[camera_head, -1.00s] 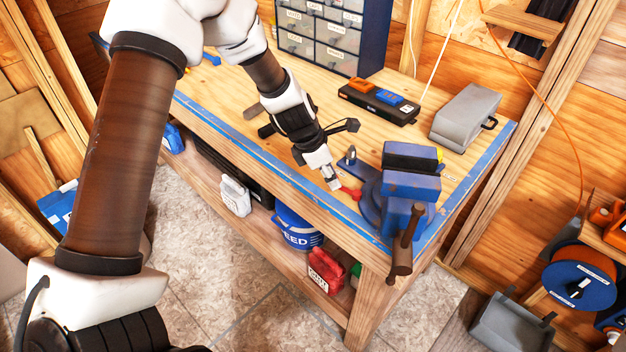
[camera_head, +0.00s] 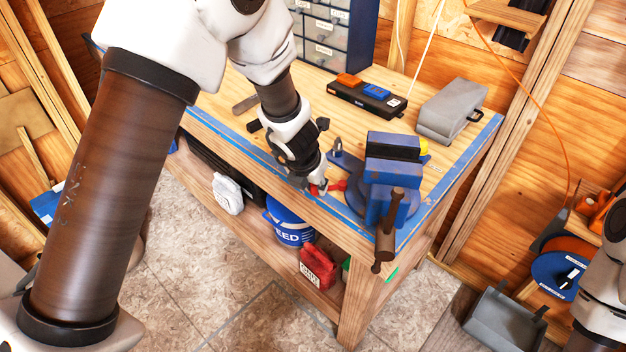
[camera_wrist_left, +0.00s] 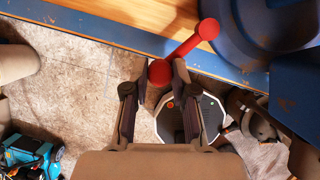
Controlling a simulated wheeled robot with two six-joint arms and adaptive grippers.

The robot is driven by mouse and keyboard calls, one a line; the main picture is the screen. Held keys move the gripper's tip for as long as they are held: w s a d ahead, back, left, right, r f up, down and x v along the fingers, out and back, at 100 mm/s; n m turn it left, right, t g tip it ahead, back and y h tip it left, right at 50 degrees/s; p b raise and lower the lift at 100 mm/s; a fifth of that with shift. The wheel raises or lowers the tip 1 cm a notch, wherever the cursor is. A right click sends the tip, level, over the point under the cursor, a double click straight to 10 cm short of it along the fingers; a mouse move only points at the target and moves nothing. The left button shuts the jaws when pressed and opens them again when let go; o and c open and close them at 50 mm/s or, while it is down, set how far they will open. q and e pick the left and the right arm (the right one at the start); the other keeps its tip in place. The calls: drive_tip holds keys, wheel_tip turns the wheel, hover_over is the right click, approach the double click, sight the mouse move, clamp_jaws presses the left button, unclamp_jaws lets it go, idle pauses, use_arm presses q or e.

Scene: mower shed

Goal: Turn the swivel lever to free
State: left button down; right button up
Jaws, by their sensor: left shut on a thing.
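The red swivel lever (camera_head: 338,185) sticks out from the round blue base of the vise (camera_head: 393,160) at the bench's front corner. My left gripper (camera_head: 319,187) is at the lever's outer end, over the bench's front edge. In the left wrist view, the red lever (camera_wrist_left: 186,47) runs down-left from the vise base (camera_wrist_left: 262,30). Its ball-shaped end lies between the fingertips of my left gripper (camera_wrist_left: 160,72), which is shut on it. My right gripper is out of view; only part of my right arm shows at the right edge.
A brown vise handle (camera_head: 389,230) hangs in front of the vise. A black case (camera_head: 366,97) and a grey box (camera_head: 451,111) stand behind on the bench (camera_head: 290,85). A blue bucket (camera_head: 288,226) and a red can (camera_head: 318,265) sit on the lower shelf.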

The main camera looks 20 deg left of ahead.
use_arm(q)
drive_tip(key=shift+s+d+f+n+y, duration=0.1)
drive_tip(key=shift+s+d+n+y, duration=0.2)
drive_tip(key=shift+n, duration=0.3)
drive_tip(key=c, duration=1)
unclamp_jaws()
drive_tip(key=shift+o, duration=0.2)
drive_tip(key=shift+w, duration=0.1)
